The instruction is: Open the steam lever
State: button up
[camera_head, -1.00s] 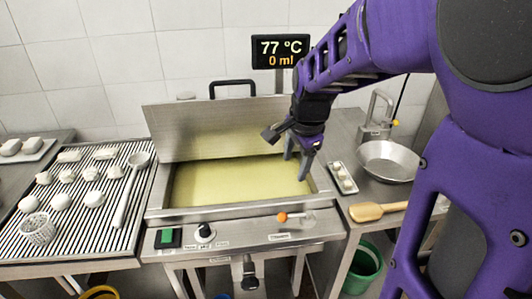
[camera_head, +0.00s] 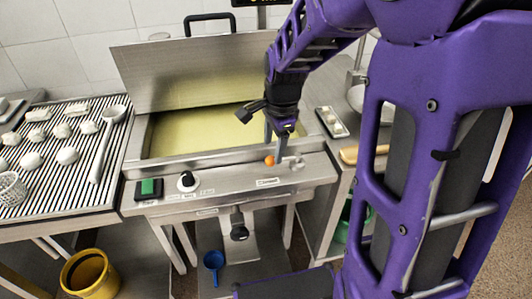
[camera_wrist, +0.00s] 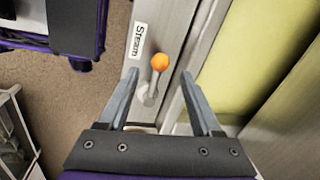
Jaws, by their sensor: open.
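The steam lever (camera_wrist: 152,88) is a small metal handle with an orange ball knob (camera_wrist: 160,62). It sits on the vat's metal front panel beside a label reading "Steam" (camera_wrist: 138,41). My gripper (camera_wrist: 165,80) is open and empty. In the wrist view its two fingers stand on either side of the lever, and the knob lies between and a little beyond the tips. I cannot tell whether a finger touches it.
The vat (camera_head: 195,178) of yellowish liquid lies behind the panel, its lid (camera_head: 180,75) raised. A green switch (camera_head: 149,188) and black knob (camera_head: 187,181) are at the panel's left. A ribbed draining table (camera_head: 60,185) stands left, a side counter with a small tray (camera_head: 331,122) right.

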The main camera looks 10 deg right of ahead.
aim_at(272, 158)
jog(key=shift+w+f+b, duration=0.25)
jog(key=shift+f+b, duration=0.4)
jog(key=shift+f, duration=0.55)
jog(key=shift+w+f+b, duration=0.2)
jog(key=shift+f+b, duration=0.45)
jog(key=shift+f, duration=0.5)
grip_shut()
